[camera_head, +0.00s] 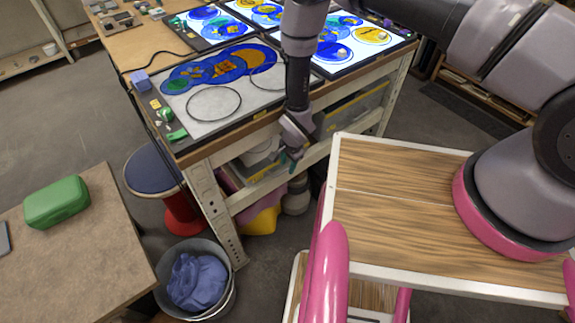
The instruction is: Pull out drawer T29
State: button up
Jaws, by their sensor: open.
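My gripper (292,160) hangs at the front side of the workbench (225,148), just below its top edge. Its small fingers point down, are open, and nothing shows between them. Under the benchtop are grey drawers or bins with yellow edging, one at the right (352,108) and one lower left (262,176). No T29 label can be read, so I cannot tell which one it is. My arm and wrist hide part of the bench front. I cannot tell whether the gripper touches anything.
Glass panels with blue and yellow discs (215,68) lie on the bench. A blue-topped red stool (152,172), a bucket with a blue cloth (198,282) and a table with a green case (56,202) stand left. Pink and yellow items (262,215) lie under the bench.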

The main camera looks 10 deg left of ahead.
jog(key=shift+f, duration=0.4)
grip_shut()
dwell(1.2)
